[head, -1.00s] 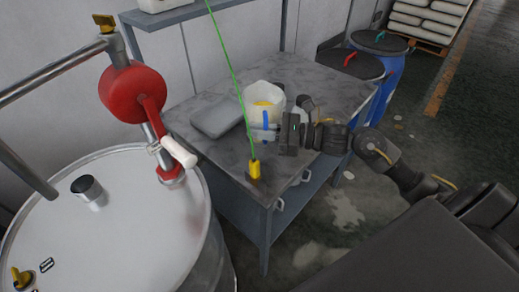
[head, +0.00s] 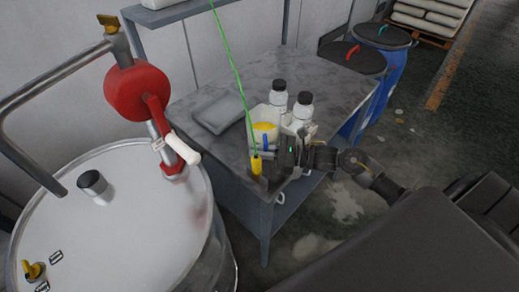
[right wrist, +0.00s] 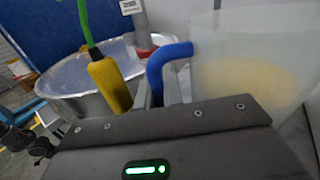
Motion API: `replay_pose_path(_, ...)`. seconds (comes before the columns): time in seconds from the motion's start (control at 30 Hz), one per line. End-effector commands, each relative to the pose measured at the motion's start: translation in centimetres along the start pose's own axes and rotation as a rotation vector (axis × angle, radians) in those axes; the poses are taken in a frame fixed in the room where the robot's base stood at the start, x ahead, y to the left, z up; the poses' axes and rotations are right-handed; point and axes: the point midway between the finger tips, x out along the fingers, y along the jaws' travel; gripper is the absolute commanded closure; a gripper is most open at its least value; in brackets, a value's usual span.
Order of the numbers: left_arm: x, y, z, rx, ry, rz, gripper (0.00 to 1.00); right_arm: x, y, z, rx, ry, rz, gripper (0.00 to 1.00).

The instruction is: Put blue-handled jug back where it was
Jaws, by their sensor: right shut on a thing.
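The blue-handled jug (head: 256,114) is whitish and translucent, with yellow contents. It is near the front edge of the grey metal table (head: 190,105); I cannot tell whether its base touches the top. My right gripper (head: 270,148) is shut on its blue handle (head: 265,141), on the jug's near side. In the right wrist view the handle (right wrist: 160,68) rises just beyond my gripper, beside the pale jug wall (right wrist: 208,55). The jug looks about upright. My left gripper is not in view.
Two white bottles with black caps (head: 278,98) (head: 301,108) stand just right of the jug. A grey tray (head: 218,114) lies to its left. A steel drum (head: 130,215) with a red pump stands left.

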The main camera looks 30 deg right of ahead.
Motion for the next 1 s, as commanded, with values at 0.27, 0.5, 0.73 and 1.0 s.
replay_pose_path(0.27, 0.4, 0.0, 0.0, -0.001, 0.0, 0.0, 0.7, 0.0, 0.0, -0.1, -0.005, -0.004, 0.0, 1.0)
replay_pose_path(0.5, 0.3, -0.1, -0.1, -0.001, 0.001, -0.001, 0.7, 0.0, 0.0, -0.1, 0.0, 0.0, 0.0, 0.69)
replay_pose_path(0.73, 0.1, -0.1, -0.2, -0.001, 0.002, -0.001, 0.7, 0.0, 0.0, 0.0, 0.0, 0.0, 0.0, 0.69)
replay_pose_path(1.0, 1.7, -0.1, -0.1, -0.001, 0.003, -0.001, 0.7, -3.5, 0.1, -0.5, -0.003, 0.005, 0.002, 0.69)
